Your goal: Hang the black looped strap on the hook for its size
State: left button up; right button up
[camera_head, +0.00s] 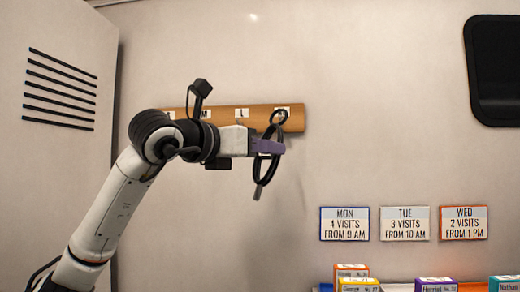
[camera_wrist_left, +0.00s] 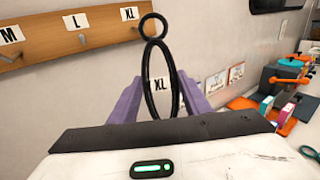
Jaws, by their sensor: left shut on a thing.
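The black looped strap (camera_head: 258,190) is held by my left gripper (camera_head: 268,147), whose purple fingers are shut on it. In the left wrist view the strap (camera_wrist_left: 148,78) stands upright between the fingers (camera_wrist_left: 160,95), with a small ring on top and a white tag reading XL (camera_wrist_left: 159,84). The wooden hook board (camera_head: 227,115) is on the wall behind, with labels M, L (camera_wrist_left: 78,20) and XL (camera_wrist_left: 129,13); the leftmost label is partly hidden by my arm. The small ring is in front of the board's right end, near the XL label; I cannot tell if it touches the hook. My right gripper is not in view.
Three visit signs (camera_head: 405,223) are on the wall at right. Below them stand several small coloured boxes (camera_head: 436,284). A black-framed window or panel (camera_head: 494,70) is at upper right. A cabinet with slots (camera_head: 60,90) stands at left. The wall between board and signs is bare.

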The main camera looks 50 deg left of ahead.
pick_arm(q)
jog(key=shift+w+a+f, duration=0.2)
jog(key=shift+w+a, duration=1.3)
jog(key=shift+w, duration=0.25)
jog(key=shift+w+a+f, duration=0.35)
jog(key=shift+w+f, duration=0.1)
jog(key=shift+w+f, duration=0.1)
jog(key=shift+f, duration=0.15)
jog(key=o, duration=1.2)
jog(key=shift+a, duration=0.1)
jog(key=shift+r, duration=0.1)
